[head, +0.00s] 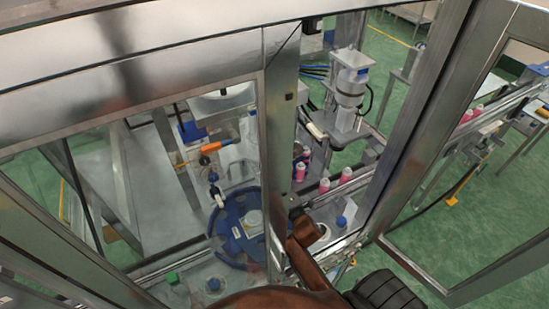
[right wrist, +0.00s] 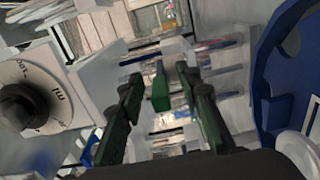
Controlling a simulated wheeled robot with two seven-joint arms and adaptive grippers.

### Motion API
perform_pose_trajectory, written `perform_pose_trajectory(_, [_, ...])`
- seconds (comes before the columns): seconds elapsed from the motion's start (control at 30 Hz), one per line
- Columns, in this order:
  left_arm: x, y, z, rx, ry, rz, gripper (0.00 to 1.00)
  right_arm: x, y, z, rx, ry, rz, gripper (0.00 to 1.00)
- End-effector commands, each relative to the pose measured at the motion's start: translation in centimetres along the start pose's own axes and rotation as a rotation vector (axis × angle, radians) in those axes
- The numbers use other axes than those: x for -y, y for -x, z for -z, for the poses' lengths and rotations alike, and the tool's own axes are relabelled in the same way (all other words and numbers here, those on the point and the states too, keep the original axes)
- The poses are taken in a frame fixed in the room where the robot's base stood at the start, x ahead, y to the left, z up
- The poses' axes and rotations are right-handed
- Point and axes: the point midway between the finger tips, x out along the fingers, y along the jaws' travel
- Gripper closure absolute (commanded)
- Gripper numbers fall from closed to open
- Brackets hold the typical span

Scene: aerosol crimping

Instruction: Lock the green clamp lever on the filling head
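The green clamp lever (right wrist: 160,90) shows in the right wrist view as a small upright green block with a dark pin or edge at its top. My right gripper (right wrist: 160,82) has its two dark green fingers apart, one on each side of the lever. Gaps seem to show between the lever and both fingers; I cannot tell its depth relative to the fingertips. In the head view my right arm reaches into the machine, and its gripper is hidden behind the frame post. I cannot pick out the lever there. My left gripper is in neither view.
A dial with numbers (right wrist: 45,95) is left of the fingers. A blue wheel (head: 229,245) stands close by, also at the right of the wrist view (right wrist: 268,60). A metal frame post (head: 281,130) and pink bottles (head: 324,185) on a conveyor are near my arm.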

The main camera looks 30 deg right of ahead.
Motion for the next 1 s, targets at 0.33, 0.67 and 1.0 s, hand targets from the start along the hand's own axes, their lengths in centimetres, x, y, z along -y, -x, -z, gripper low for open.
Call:
perform_pose_trajectory(0.33, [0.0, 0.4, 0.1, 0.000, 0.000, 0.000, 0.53, -0.1, 1.4, -0.1, 0.001, -0.001, 0.001, 0.68])
perform_pose_trajectory(0.67, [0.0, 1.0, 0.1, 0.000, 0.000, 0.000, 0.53, -0.1, 4.5, -0.1, 0.001, 0.000, 0.001, 0.68])
perform_pose_trajectory(1.0, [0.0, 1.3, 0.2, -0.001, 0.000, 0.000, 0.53, -0.1, 6.5, 0.0, 0.000, 0.000, -0.001, 0.68])
